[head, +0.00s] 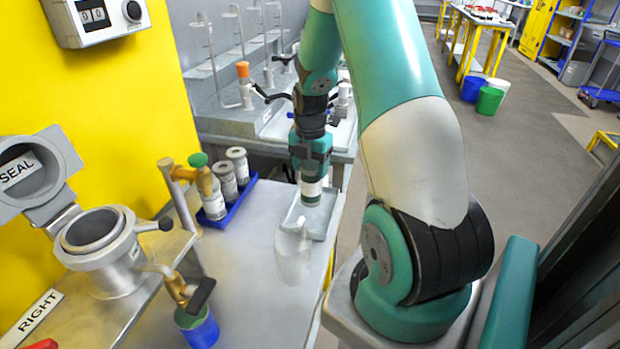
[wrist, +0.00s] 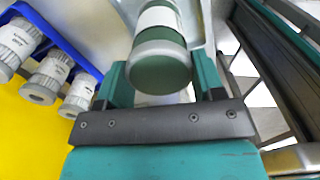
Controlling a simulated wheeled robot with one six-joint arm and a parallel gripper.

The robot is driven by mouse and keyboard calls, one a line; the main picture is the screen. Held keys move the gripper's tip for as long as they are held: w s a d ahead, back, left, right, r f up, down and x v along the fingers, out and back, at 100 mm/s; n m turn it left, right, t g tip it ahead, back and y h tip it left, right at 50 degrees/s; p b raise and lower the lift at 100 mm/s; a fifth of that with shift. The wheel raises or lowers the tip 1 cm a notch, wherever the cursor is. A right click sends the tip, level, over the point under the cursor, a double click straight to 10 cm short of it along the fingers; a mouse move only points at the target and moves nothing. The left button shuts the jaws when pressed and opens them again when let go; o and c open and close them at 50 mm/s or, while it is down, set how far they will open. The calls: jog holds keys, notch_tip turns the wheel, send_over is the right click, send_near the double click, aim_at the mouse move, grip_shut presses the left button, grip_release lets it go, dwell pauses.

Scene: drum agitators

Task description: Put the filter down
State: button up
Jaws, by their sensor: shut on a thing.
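My gripper (head: 311,172) points down over the right side of the grey bench and is shut on a filter (head: 311,192). In the wrist view the filter (wrist: 160,68) is a cylinder with a dark green end and a white label band. It sits between the teal fingers of my gripper (wrist: 160,85). A shallow metal tray (head: 296,214) lies under and around the filter in the head view. I cannot tell whether the filter touches the tray.
A clear beaker (head: 292,262) stands just in front of the tray. A blue rack (head: 238,203) holds several grey filters at the left; it also shows in the wrist view (wrist: 62,42). The housing (head: 100,250) with its open SEAL lid and a blue cup (head: 199,330) stand further left.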

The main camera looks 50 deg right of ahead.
aim_at(311, 179)
jog(key=shift+f, duration=2.15)
jog(key=o, duration=1.2)
jog(key=shift+f, duration=0.1)
jog(key=shift+c, duration=0.2)
